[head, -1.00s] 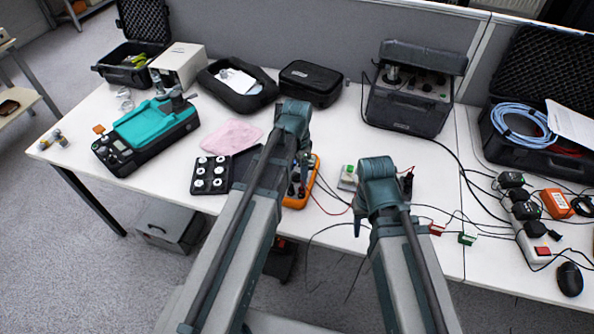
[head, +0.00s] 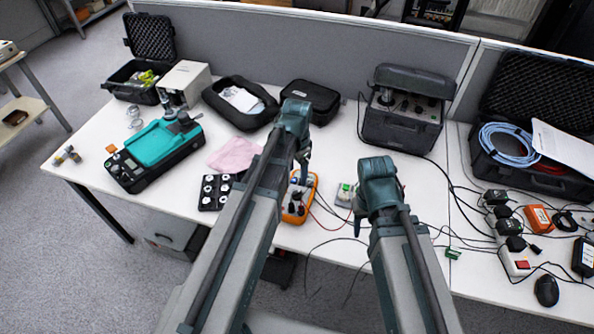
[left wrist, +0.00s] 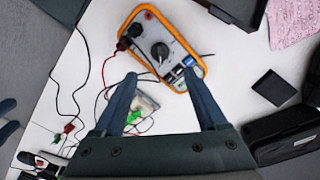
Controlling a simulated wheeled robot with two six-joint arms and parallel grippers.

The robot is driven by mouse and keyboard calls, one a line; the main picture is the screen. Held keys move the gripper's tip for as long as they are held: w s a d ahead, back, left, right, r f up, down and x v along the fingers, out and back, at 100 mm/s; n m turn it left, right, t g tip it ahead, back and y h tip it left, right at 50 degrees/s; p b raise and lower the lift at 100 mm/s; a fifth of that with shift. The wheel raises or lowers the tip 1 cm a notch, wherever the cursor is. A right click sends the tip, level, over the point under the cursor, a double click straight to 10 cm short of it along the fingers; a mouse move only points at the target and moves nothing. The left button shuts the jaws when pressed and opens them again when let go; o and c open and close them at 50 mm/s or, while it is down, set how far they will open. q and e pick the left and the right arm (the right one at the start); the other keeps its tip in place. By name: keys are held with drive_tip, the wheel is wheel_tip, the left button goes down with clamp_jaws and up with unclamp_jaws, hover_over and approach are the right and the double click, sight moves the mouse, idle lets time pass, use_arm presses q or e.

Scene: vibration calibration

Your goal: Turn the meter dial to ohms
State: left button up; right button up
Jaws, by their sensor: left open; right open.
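The meter is a grey-faced box with an orange rim; its right part shows in the head view (head: 313,186), partly hidden by my left arm. The whole meter (left wrist: 142,22) shows at the top of the left wrist view. Its round black dial (left wrist: 160,52) has a light pointer mark; its labels are too small to read. Dark plugs with leads sit at one side of the face. My right gripper (head: 362,220) is open, right of the meter.
A small pale box with a green part (head: 345,193) stands between meter and right gripper. Loose leads trail over the white table (head: 340,248). A black tray of round pieces (head: 213,192) and a pink cloth (head: 233,154) lie left. A black case (head: 402,122) stands behind.

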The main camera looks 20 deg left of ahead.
use_arm(q)
wheel_tip(320, 180, up, 4)
drive_tip(key=p, duration=0.3)
drive_tip(key=shift+r, duration=0.1)
use_arm(e)
wheel_tip(320, 180, up, 4)
drive_tip(key=shift+r, duration=0.1)
